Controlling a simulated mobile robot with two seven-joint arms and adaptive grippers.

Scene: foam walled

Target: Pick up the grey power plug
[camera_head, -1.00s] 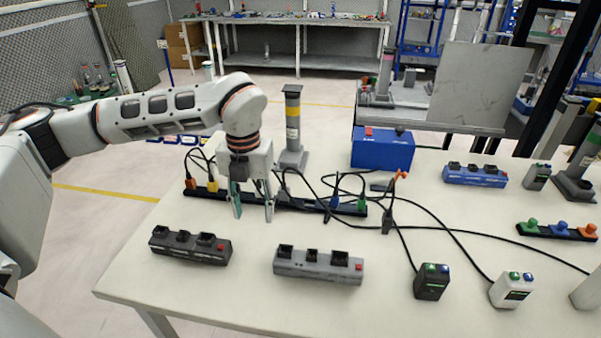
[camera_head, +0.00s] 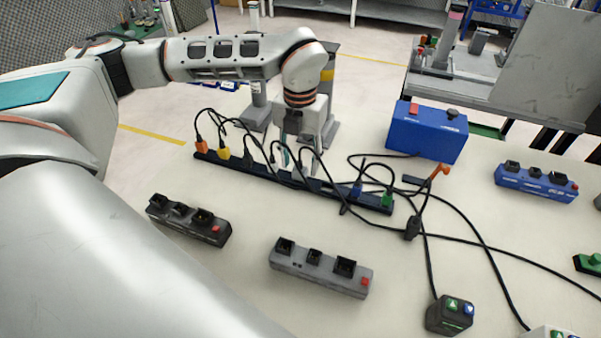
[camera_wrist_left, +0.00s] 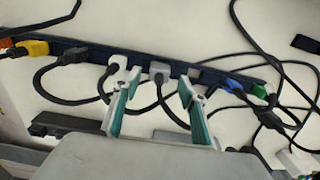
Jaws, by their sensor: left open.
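The grey power plug (camera_wrist_left: 159,72) sits in a long dark power strip (camera_wrist_left: 88,52) in the left wrist view. A white plug (camera_wrist_left: 118,63) is to its left. My left gripper (camera_wrist_left: 158,82) is open, with its teal-lined fingertips on either side of the grey plug in that picture; whether they touch it I cannot tell. In the head view my left gripper (camera_head: 300,168) points down at the middle of the strip (camera_head: 235,166), and its fingers and cables obscure the grey plug. My right gripper is not in view.
Orange (camera_head: 201,146), yellow (camera_head: 223,153), blue (camera_head: 357,188) and green (camera_head: 387,198) plugs share the strip, with looping black cables nearby. Dark (camera_head: 188,220) and grey (camera_head: 318,268) socket blocks lie in front. A blue box (camera_head: 428,132) stands behind right.

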